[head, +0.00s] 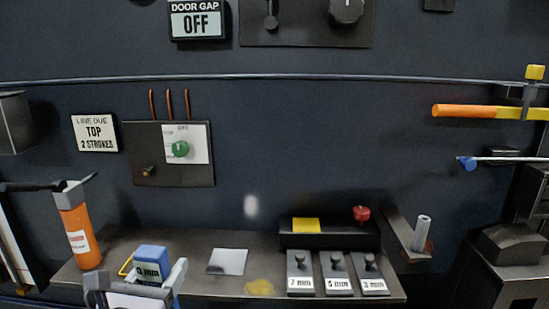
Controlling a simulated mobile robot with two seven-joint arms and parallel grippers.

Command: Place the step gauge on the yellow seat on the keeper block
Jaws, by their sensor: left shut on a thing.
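The keeper block (335,238) is a long dark block at the back of the shelf, right of centre. The yellow seat (306,225) is a bare patch on its top left, with a red knob (361,213) at the right. My left gripper (138,280) is at the shelf's left front, shut on a blue block with a white label ending in "mm", which looks like the step gauge (152,256). The label's digit is unclear, and the gripper hides the block's lower part. The block is left of the seat and apart from it. My right gripper is not in view.
Three labelled plates with dark knobs, 7 mm (300,273), 5 mm (336,273) and 3 mm (370,273), stand before the keeper block. A pale square plate (227,262) lies mid-shelf. An orange cylinder (79,232) stands at left. The shelf (205,281) has free room between.

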